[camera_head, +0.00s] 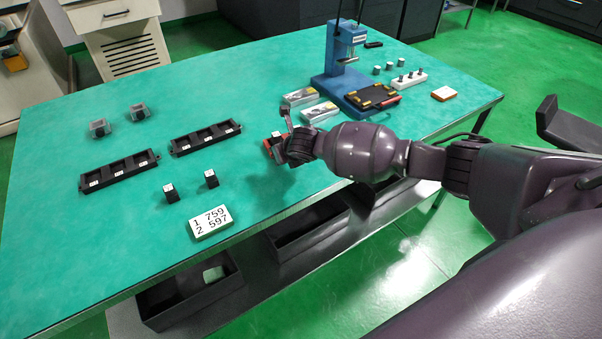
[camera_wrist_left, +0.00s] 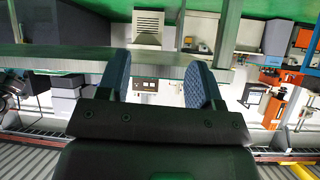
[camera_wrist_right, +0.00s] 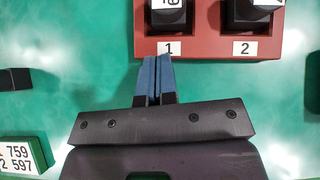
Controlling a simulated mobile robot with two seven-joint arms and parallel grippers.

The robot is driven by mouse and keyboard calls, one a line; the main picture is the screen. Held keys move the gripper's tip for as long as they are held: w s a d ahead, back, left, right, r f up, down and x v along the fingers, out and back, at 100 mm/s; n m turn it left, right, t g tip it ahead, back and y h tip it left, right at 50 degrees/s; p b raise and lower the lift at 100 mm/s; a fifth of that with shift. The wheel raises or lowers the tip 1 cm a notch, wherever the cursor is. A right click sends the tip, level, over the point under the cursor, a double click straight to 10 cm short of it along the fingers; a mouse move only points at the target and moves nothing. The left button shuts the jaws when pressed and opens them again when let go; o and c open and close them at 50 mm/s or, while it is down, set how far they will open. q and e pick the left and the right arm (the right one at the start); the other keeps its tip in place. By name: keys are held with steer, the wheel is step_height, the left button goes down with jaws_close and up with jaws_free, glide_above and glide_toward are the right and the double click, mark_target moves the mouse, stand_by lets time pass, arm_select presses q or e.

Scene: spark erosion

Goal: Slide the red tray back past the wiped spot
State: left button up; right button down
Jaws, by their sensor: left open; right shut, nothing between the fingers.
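The red tray (camera_wrist_right: 210,28) lies on the green table and holds two black blocks above labels 1 (camera_wrist_right: 168,48) and 2 (camera_wrist_right: 244,48). In the head view only a small part of the red tray (camera_head: 267,149) shows beside my right gripper (camera_head: 282,142), which hides the rest. In the right wrist view my right gripper (camera_wrist_right: 159,58) is shut and empty, its fingertips at the tray's near edge by label 1. I cannot tell whether they touch. My left gripper (camera_wrist_left: 160,66) is open and empty, away from the table objects. I cannot make out a wiped spot.
Black slotted holders (camera_head: 120,170) (camera_head: 206,138) and two small black blocks (camera_head: 170,192) (camera_head: 211,179) stand left of the tray. A number card (camera_head: 210,222) lies near the front edge. Metallic blocks (camera_head: 320,112) and a blue press (camera_head: 340,65) stand behind to the right.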

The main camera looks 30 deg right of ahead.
steer(key=w+b, duration=0.1)
steer(key=w, duration=0.2)
steer(key=w+b, duration=0.2)
steer(key=w, duration=0.1)
steer(key=w+b, duration=0.1)
steer(key=w, duration=0.3)
steer(key=shift+w+a+f+b, duration=0.1)
steer(key=shift+a+f+b, duration=0.2)
steer(key=shift+b, duration=0.1)
steer(key=shift+w+r, duration=0.15)
steer(key=shift+w, duration=0.05)
steer(key=shift+r, duration=0.15)
arm_select(q)
steer(key=f, duration=0.1)
steer(key=w+f, duration=0.1)
steer(key=f, duration=0.1)
steer(key=shift+w+d+f, duration=0.1)
steer(key=shift+d+f, duration=0.1)
steer(key=shift+f, duration=0.05)
steer(key=shift+f, duration=0.15)
steer(key=shift+s+f+g, duration=0.3)
steer(key=shift+s, duration=0.25)
steer(key=shift+w+r, duration=0.25)
steer(key=shift+w, duration=0.05)
